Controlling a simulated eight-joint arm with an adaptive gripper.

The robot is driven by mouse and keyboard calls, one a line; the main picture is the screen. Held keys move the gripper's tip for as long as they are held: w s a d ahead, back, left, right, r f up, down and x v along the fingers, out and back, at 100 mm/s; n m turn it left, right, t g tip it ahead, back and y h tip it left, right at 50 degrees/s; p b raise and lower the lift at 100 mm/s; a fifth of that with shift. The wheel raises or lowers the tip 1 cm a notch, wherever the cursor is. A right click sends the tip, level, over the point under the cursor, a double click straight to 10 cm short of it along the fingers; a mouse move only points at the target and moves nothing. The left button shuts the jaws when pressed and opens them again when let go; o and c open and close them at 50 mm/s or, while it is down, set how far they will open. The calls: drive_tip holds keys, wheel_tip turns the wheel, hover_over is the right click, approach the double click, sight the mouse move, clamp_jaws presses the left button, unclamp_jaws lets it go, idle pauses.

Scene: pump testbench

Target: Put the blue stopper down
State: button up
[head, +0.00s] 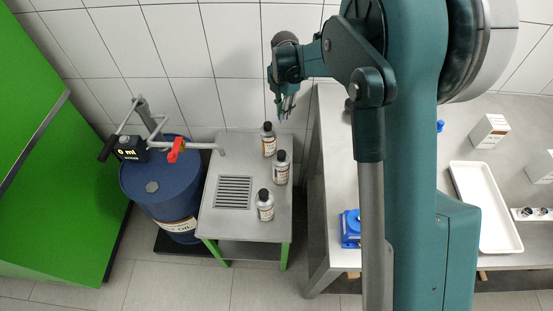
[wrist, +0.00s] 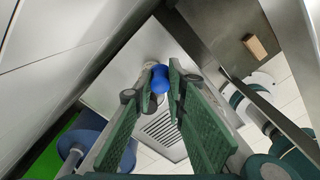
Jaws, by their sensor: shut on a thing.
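The blue stopper (wrist: 160,79) shows in the wrist view between the tips of my gripper (wrist: 161,88), which is shut on it. In the head view my gripper (head: 285,106) points down over the back of the small metal table (head: 222,208), above and slightly right of the rearmost bottle (head: 268,140). The stopper is too small to make out there. In the wrist view the table's grating (wrist: 163,133) lies below the fingers, and the stopper is held above the tabletop. Part of the stopper is hidden by the fingers.
Two more black-capped bottles, a middle one (head: 280,168) and a front one (head: 265,205), stand on the small table. A blue oil drum (head: 160,188) with a pump stands left. The grey bench (head: 335,185) at right holds a white tray (head: 487,207) and a blue device (head: 350,228).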

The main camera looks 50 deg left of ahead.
wheel_tip(320, 180, down, 14)
drive_tip(key=shift+r+b, duration=0.25)
drive_tip(key=shift+b, duration=1)
drive_tip(key=shift+f+b, duration=0.4)
drive_tip(key=shift+f, duration=1.5)
drive_tip(key=shift+f, duration=0.2)
drive_tip(key=o, duration=0.8)
drive_tip(key=shift+c, duration=0.2)
drive_tip(key=shift+r, duration=0.15)
wheel_tip(320, 180, up, 12)
drive_tip(key=shift+r+p, duration=0.1)
drive_tip(key=shift+p, duration=1.15)
